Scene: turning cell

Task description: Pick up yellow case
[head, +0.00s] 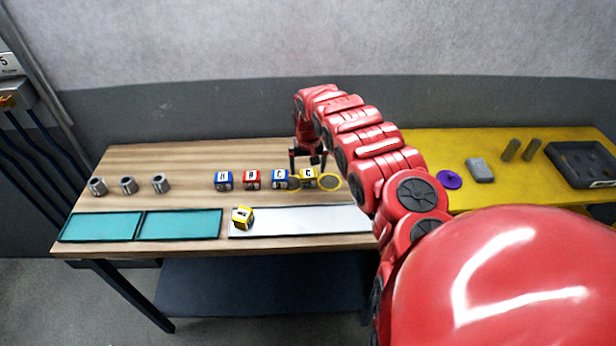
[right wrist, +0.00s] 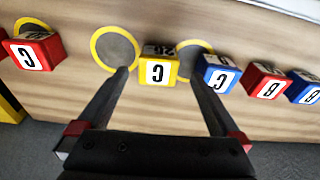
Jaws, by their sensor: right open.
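My right gripper (head: 308,160) is open and empty, over the far side of that case. My left gripper is not in view.
A blue case (right wrist: 218,75) stands close beside the yellow one, then red and blue ones. A red case (right wrist: 35,52) stands on the other side, past a yellow-rimmed grey disc (right wrist: 115,48). Teal trays (head: 180,225) and grey parts (head: 128,185) lie left; a yellow table (head: 520,190) stands right.

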